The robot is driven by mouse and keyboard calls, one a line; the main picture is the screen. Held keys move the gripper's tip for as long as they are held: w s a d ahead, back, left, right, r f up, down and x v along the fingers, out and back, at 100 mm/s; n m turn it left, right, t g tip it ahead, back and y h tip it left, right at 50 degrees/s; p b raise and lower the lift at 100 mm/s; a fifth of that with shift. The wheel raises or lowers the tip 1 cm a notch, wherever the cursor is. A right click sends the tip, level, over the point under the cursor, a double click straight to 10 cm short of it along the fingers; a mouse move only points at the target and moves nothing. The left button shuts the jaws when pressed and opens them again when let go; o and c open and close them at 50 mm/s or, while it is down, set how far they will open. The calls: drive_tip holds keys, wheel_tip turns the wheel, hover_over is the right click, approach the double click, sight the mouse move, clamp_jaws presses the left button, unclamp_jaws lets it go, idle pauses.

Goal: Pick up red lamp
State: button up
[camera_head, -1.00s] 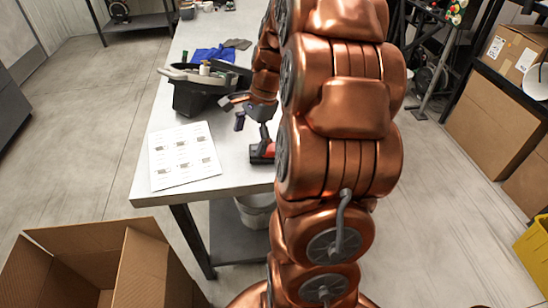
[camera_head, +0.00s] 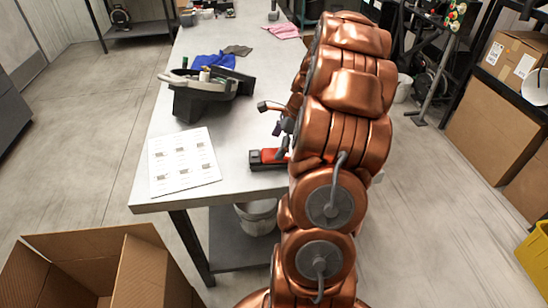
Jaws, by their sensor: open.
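The red lamp (camera_head: 269,157), red with a black end, lies on the table near its front edge. Its right part is hidden behind my arm. My gripper (camera_head: 271,118) shows only in part at the left of my copper arm, just above and behind the lamp in the picture. Its grey fingers are apart, and nothing shows between them. I see no contact between the gripper and the lamp.
A white printed sheet (camera_head: 183,161) lies left of the lamp. A black bin (camera_head: 190,104), a blue cloth (camera_head: 213,60) and a pink cloth (camera_head: 282,30) are farther back. An open cardboard box (camera_head: 140,272) stands on the floor.

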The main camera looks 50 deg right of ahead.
sight(274, 153)
drive_tip(key=shift+p+x, duration=0.65)
drive_tip(key=shift+x, duration=1.3)
drive_tip(key=shift+s+d, duration=0.1)
drive_tip(key=shift+d, duration=0.1)
drive_tip(key=shift+c, duration=0.4)
drive_tip(key=c, duration=1.2)
drive_tip(key=shift+r+b, duration=1)
drive_tip(key=shift+r, duration=0.7)
drive_tip(key=s+a+r+b, duration=0.1)
drive_tip(key=s+a+b, duration=0.3)
drive_tip(key=s+a, duration=0.4)
drive_tip(key=s, duration=0.5)
drive_tip(key=shift+s+r, duration=0.25)
drive_tip(key=shift+s, duration=0.1)
drive_tip(key=shift+s, duration=0.1)
